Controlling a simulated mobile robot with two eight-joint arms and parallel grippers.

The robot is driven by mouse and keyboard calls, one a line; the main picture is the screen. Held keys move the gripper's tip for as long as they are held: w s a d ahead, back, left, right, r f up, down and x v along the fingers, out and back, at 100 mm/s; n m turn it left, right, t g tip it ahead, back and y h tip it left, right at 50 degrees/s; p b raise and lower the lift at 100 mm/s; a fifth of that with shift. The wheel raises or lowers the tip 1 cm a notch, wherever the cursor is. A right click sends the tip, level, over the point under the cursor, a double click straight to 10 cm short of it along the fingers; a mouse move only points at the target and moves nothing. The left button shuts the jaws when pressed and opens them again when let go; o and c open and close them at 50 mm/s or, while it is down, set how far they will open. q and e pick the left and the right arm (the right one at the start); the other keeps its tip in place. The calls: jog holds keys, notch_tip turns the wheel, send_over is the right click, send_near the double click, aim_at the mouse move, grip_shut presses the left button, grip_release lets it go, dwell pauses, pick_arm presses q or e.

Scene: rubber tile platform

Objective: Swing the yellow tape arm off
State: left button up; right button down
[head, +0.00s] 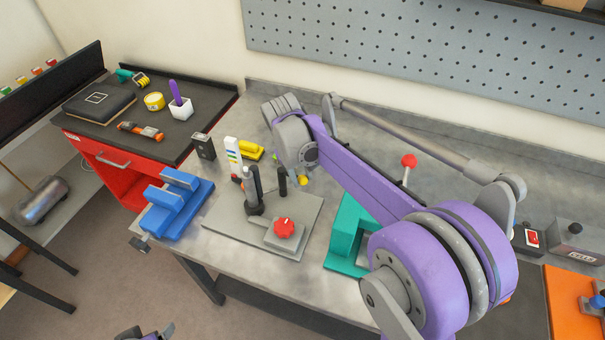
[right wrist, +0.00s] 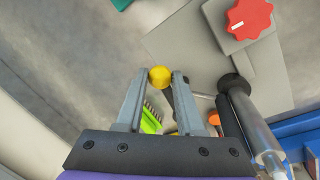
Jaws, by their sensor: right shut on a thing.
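A small yellow rounded piece (head: 303,181) shows just below my right gripper (head: 297,172) in the head view, at the far right side of a grey fixture plate (head: 228,221). In the right wrist view, the yellow piece (right wrist: 160,77) sits between the two fingertips of my right gripper (right wrist: 159,80), which is shut on it. A dark slim bar runs beside it there. Whether it joins the yellow piece is hidden. My left gripper (head: 148,333) shows only in part at the bottom edge of the head view, away from the bench.
The plate carries a red knob (head: 284,228) and black posts (head: 254,192). A blue vise (head: 178,203) stands left, a teal block (head: 349,232) right. A yellow object (head: 250,150) and a white striped block (head: 233,154) stand behind. A red-topped lever (head: 408,161) rises farther right.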

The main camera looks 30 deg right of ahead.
jog(key=shift+s+a+m+g, duration=0.2)
jog(key=shift+a+m, duration=0.35)
jog(key=shift+m, duration=0.55)
jog(key=shift+s+a+m+g, duration=0.1)
jog(key=shift+a+m+g, duration=0.1)
jog(key=shift+a+m, duration=0.65)
jog(key=shift+s+a+m+g, duration=0.2)
jog(key=shift+a+m, duration=0.1)
jog(key=shift+m, duration=1.05)
jog(key=c, duration=0.5)
grip_release()
jog(key=shift+a, duration=0.1)
jog(key=shift+c, duration=0.2)
jog(key=shift+w+r, duration=0.1)
jog(key=v, duration=1)
jog(key=shift+r, duration=0.35)
